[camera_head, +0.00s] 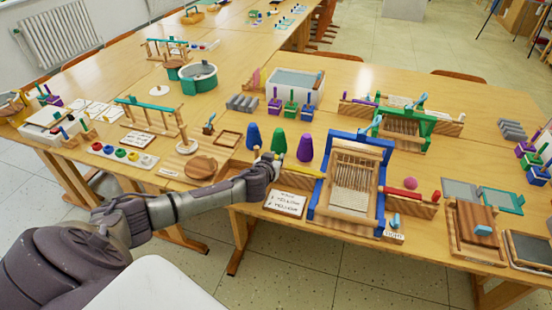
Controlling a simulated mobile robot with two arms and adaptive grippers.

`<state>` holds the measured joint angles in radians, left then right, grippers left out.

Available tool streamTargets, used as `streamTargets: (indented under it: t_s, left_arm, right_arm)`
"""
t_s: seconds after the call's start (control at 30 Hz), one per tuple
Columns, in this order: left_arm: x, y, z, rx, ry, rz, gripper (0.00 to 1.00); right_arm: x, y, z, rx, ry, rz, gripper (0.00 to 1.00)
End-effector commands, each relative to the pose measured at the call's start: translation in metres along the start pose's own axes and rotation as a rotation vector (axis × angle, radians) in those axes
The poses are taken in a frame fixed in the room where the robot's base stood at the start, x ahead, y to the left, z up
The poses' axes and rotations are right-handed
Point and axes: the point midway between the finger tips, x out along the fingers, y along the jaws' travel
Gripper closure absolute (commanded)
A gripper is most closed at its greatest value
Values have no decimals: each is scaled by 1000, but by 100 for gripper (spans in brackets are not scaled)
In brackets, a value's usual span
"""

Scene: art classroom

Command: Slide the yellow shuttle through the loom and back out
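The loom (374,215) has a blue frame and stands upright on the table's front part, with pale threads inside. The yellow shuttle (303,170) lies left of the loom, over a wooden rest, its right end close to the blue frame. My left gripper (270,161) is at the shuttle's left end and hides part of it. The fingers are too small and overlapped to tell if they are closed on it. My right gripper is not in view.
Green, blue and purple cones (278,143) stand just behind my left gripper. A sign card (286,203) is in front of the shuttle. A red shuttle (402,193) lies right of the loom. A green-framed loom (402,128) stands behind.

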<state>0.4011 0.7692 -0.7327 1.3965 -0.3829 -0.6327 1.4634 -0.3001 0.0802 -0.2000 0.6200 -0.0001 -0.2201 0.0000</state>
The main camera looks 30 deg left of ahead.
Motion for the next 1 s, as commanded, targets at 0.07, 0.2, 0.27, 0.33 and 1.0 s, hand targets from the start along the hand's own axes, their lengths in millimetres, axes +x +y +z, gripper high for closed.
streamTargets:
  t_s: [0.07, 0.2, 0.27, 0.33, 1.0]
  left_arm:
    - [0, 0, 0, 0, 0, 0, 100]
    - [0, 0, 0, 0, 0, 0, 100]
    - [0, 0, 0, 0, 0, 0, 100]
    - [0, 0, 0, 0, 0, 0, 100]
    - [2, 126, 2, -6, 3, 2, 100]
  right_arm:
    - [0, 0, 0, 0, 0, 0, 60]
    - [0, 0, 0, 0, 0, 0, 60]
    - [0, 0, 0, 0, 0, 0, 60]
    - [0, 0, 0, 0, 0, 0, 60]
    - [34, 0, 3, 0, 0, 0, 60]
